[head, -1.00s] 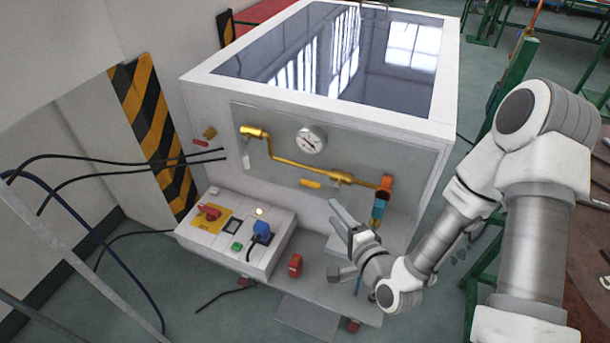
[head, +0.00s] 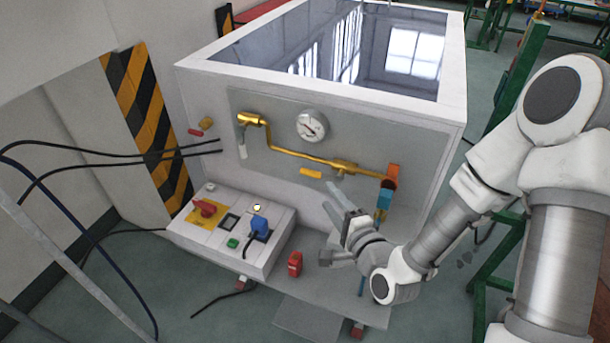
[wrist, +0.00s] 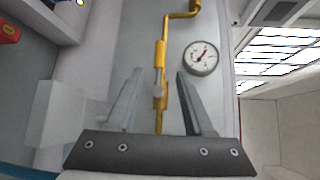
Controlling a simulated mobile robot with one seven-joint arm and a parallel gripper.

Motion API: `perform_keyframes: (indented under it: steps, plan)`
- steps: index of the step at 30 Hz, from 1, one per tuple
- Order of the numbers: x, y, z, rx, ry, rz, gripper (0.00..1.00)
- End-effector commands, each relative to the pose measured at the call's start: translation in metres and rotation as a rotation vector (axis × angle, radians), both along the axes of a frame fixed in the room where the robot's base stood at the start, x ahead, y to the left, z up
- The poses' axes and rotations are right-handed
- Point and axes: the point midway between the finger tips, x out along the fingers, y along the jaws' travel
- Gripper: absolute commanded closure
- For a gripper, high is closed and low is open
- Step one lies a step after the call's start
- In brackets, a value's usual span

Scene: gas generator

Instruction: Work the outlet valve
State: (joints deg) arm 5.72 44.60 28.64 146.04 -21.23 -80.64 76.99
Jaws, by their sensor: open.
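A yellow pipe (head: 290,158) runs along the panel of the white generator box, below a round gauge (head: 312,126). It has a valve body (head: 345,167) near its right part and ends at an orange fitting (head: 393,172) with a blue part (head: 384,200) below. Which part is the outlet valve is not marked. My gripper (head: 328,222) is open and empty, in front of the panel below the pipe. In the wrist view, the pipe (wrist: 161,55) and a grey stem on it (wrist: 158,88) appear between my open fingers (wrist: 159,75); contact cannot be told.
A control box (head: 232,232) with a red switch (head: 204,208) and a blue plug (head: 259,228) stands at lower left. A red block (head: 295,264) sits on the base ledge (head: 335,290). Black cables (head: 110,150) hang at left. Green metal frames (head: 525,190) stand at right.

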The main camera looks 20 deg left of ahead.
Motion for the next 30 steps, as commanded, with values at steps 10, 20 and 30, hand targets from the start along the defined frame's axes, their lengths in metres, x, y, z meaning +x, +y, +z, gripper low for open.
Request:
perform_keyframes:
  steps: [10, 20, 30]
  plan:
    - [0.017, 0.015, -0.009, -0.002, -0.004, 0.000, 0.48]
    - [0.054, 0.049, -0.011, 0.001, 0.001, 0.001, 0.48]
    - [0.096, 0.086, -0.019, 0.000, 0.001, 0.000, 0.48]
